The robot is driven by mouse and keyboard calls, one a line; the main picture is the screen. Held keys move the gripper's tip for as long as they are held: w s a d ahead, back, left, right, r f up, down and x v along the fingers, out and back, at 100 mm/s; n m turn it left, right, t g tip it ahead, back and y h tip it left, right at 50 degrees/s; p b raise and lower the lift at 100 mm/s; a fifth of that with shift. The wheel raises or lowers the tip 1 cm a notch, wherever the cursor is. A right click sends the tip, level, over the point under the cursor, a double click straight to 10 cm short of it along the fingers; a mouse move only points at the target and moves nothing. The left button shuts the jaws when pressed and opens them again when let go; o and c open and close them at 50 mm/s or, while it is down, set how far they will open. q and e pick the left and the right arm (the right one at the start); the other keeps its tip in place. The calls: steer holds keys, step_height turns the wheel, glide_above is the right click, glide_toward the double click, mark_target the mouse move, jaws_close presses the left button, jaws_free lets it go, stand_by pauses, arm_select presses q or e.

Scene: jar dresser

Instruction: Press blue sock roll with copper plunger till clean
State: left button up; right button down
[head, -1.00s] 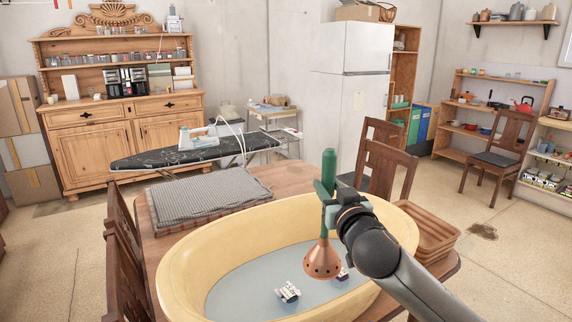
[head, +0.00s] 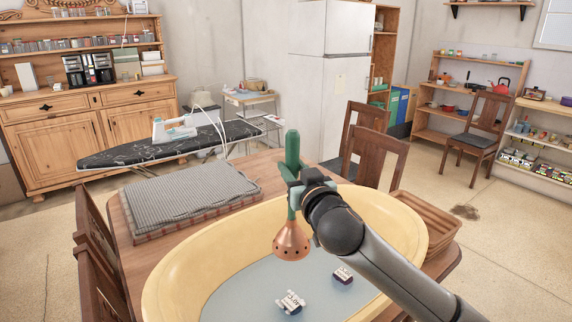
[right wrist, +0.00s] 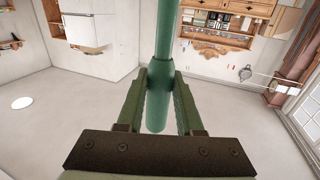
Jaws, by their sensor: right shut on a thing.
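My right gripper (head: 301,190) is shut on the green handle (head: 292,152) of the copper plunger (head: 291,243). The handle stands nearly upright, with the holed copper bell downward over the cream tub (head: 172,262); it looks held above the water. In the right wrist view the green handle (right wrist: 165,45) passes between both fingers. Two small rolls lie in the tub's grey-blue water: a white and dark-blue one (head: 290,302) at the front, and a white and dark-purplish one (head: 343,275) to its right. Neither touches the plunger. My left gripper is out of view.
The tub stands on a wooden table (head: 127,222). A folded grey cloth stack (head: 190,198) lies behind it at left, and a brown basket (head: 425,225) stands at right. Wooden chairs (head: 375,150) stand around the table. An ironing board (head: 160,148) is behind.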

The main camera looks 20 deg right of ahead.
mark_target(294, 232)
steer(key=shift+f, duration=0.6)
step_height(294, 232, down, 14)
steer(key=b, duration=1.1)
steer(key=shift+s+f+b, duration=0.1)
steer(key=shift+f+b, duration=0.25)
steer(key=shift+b, duration=0.05)
steer(key=shift+f, duration=0.3)
steer(key=shift+f+b, duration=0.2)
steer(key=shift+b, duration=0.2)
steer(key=shift+f, duration=0.15)
